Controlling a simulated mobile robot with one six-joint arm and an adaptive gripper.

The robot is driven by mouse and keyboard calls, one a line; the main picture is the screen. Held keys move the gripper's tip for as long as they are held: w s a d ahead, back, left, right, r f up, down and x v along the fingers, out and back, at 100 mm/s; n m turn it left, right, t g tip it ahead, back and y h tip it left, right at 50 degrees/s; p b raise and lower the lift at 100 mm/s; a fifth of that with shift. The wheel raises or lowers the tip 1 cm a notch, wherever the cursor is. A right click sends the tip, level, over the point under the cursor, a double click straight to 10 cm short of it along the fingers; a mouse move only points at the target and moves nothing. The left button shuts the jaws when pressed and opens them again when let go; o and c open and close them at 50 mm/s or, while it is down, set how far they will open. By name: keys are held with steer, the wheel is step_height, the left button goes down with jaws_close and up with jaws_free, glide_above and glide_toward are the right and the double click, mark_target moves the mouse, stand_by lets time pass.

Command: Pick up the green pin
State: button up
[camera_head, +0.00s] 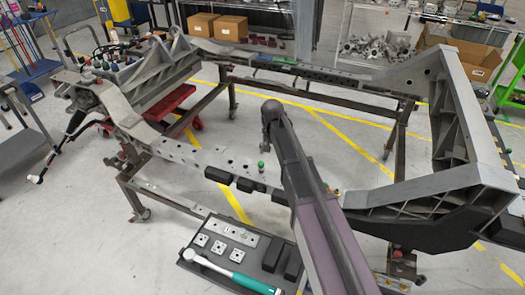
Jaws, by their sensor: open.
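A small green pin (261,166) stands upright on the near rail of the grey chassis frame (205,155), close to the left of my arm. Its green head shows above the rail's top face, among a row of holes. My arm reaches up from the bottom edge, right of centre, and ends in a dark rounded joint above and beyond the pin. No gripper fingers can be made out; the arm hides part of the near rail to the right of the pin.
A dark tray (190,265) below the near rail holds square metal plates, black blocks and a teal-handled tool (250,284). Black blocks (218,174) line the rail's near side. Cardboard boxes (231,28) stand behind. Open floor shows inside the frame.

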steer(key=s+d, duration=1.8)
steer(key=s, duration=0.5)
steer(key=shift+d+n, duration=0.4)
steer(key=c, duration=0.3)
steer(key=shift+a, duration=0.1)
steer(key=shift+c, duration=0.2)
steer(key=shift+a, duration=0.35)
steer(key=shift+s+a, duration=0.1)
steer(key=shift+a, duration=0.05)
